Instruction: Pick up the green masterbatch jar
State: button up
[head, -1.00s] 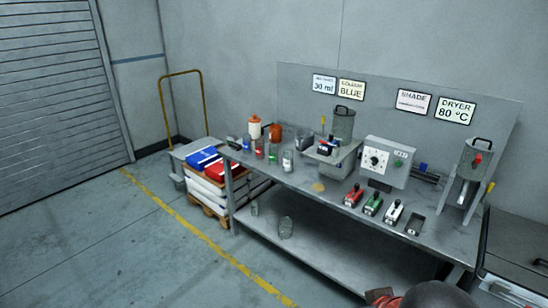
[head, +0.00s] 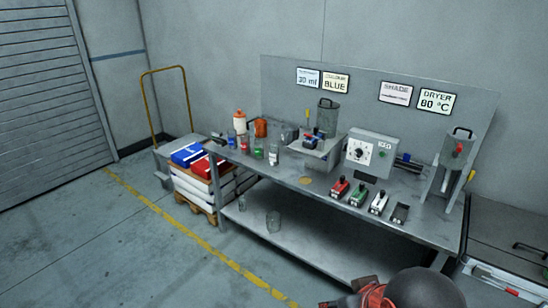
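The green masterbatch jar (head: 258,150) is a small clear jar with green contents. It stands upright on the left part of the grey workbench (head: 314,183), in a row of similar jars. A red jar (head: 244,143) is just to its left, and a clear jar with a pale label (head: 273,156) is to its right. Part of my own arm, red and dark grey, shows at the bottom edge, well apart from the jar. No gripper fingers can be made out.
A blue jar (head: 231,137), a white bottle with an orange cap (head: 240,121) and an orange container (head: 261,127) stand near the green jar. A control box (head: 371,152) is to the right. Stacked bags (head: 203,185) stand left of the bench. The floor in front is clear.

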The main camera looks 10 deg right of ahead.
aim_at(259, 156)
jog(key=i+j, duration=0.2)
jog(key=i, duration=0.3)
jog(key=i+j+z, duration=0.15)
jog(key=i, duration=0.35)
jog(key=i+j, duration=0.25)
jog(key=i, duration=0.2)
jog(key=i+j+z, duration=0.1)
jog(key=i, duration=0.4)
jog(key=i+j, duration=0.4)
jog(key=i+l+z, duration=0.05)
